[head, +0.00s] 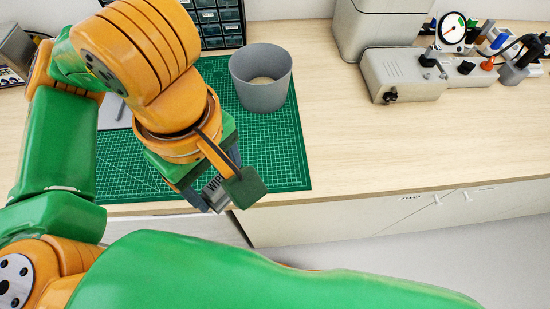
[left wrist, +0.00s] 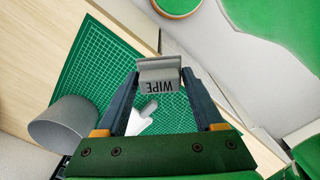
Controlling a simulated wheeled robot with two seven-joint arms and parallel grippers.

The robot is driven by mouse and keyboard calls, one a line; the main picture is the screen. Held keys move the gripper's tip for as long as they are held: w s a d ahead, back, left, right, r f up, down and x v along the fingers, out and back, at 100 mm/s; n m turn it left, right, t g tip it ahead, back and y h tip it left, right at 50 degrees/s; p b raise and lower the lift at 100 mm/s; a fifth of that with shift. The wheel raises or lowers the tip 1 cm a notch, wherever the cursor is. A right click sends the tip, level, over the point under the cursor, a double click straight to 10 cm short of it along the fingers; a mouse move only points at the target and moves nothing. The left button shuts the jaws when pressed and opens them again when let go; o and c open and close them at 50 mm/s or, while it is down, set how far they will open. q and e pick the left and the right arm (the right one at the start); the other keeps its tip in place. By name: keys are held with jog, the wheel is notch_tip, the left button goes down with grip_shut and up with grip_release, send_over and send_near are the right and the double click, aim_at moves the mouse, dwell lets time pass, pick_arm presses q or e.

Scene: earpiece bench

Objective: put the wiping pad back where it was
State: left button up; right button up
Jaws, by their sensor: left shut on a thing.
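The wiping pad is a grey block marked "WIPE" (left wrist: 158,78); it sits between the fingertips of my left gripper in the left wrist view. My left gripper (head: 208,198) is shut on the pad, near the front edge of the bench in the head view. Part of the pad's lettering (head: 213,185) shows there; the rest is hidden by the gripper. The pad appears to be in the air near the front edge of the green cutting mat (head: 290,170). My right gripper is not in view.
A grey open cup (head: 261,92) stands on the mat behind and right of the gripper. A pale object (left wrist: 142,120) lies below the gripper, partly hidden. Drawers (head: 215,20) stand behind.

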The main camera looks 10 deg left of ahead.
pick_arm(q)
jog(key=w+f+p, duration=0.2)
jog(key=w+f, duration=0.1)
jog(key=w, duration=0.5)
send_over(254, 156)
jog(key=f, duration=0.6)
jog(key=shift+s+f+p, duration=0.2)
jog(key=shift+s+p, duration=0.05)
jog(key=shift+p, duration=0.15)
notch_tip(254, 156, down, 3)
jog(key=shift+w+r+p, duration=0.1)
jog(key=shift+w+p, duration=0.05)
jog(key=shift+p, duration=0.85)
jog(key=shift+f, duration=0.35)
jog(key=shift+f+b, duration=0.3)
jog(key=shift+b, duration=0.15)
jog(key=o, duration=1.2)
jog(key=shift+d, duration=0.1)
